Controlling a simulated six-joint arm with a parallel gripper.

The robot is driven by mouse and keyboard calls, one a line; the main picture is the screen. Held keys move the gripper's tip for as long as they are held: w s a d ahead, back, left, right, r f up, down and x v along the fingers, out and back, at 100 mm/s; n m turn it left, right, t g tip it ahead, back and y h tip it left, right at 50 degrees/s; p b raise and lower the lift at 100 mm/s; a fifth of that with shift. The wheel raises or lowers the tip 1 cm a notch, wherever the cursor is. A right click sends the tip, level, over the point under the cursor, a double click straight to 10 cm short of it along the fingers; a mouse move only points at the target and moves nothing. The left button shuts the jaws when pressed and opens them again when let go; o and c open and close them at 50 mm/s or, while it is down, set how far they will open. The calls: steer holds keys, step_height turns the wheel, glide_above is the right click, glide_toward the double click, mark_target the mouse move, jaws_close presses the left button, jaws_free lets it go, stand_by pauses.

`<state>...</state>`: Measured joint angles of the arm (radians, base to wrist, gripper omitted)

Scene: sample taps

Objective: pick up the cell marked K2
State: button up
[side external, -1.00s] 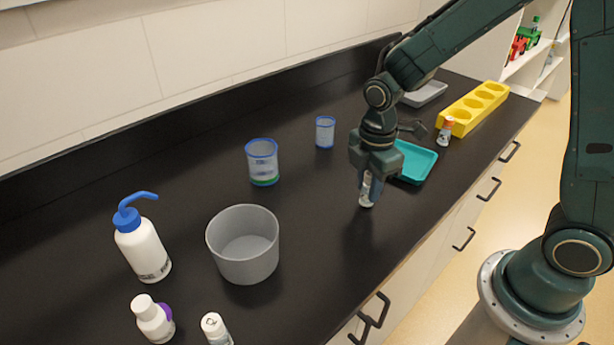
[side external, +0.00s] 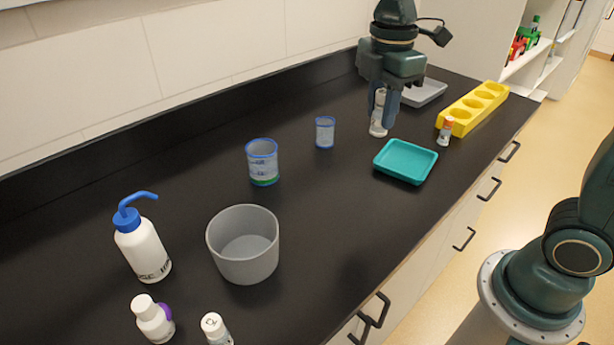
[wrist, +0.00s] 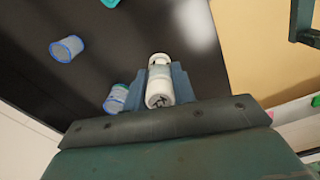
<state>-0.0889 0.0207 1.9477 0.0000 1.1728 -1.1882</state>
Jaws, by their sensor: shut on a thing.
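My gripper (side external: 382,100) is shut on a small white cell (side external: 379,98) and holds it up off the black counter, toward the far end. In the wrist view the held cell (wrist: 159,90) sits between the two fingers, its white end toward the camera. That end carries a dark mark that I cannot read for certain. Another white piece (side external: 378,129) shows just below the fingers in the side view; I cannot tell whether it stands apart from the held cell. A white cell with a marked lid (side external: 214,327) stands at the near edge of the picture.
A teal tray (side external: 405,161), an orange-capped vial (side external: 446,131), a yellow rack (side external: 472,108) and a grey tray (side external: 429,92) are near my gripper. Two blue-rimmed cups (side external: 325,132) (side external: 263,162), a grey tub (side external: 243,245), a wash bottle (side external: 143,240) and a white bottle (side external: 153,319) stand nearer.

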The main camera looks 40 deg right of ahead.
steer(key=shift+r, duration=1.05)
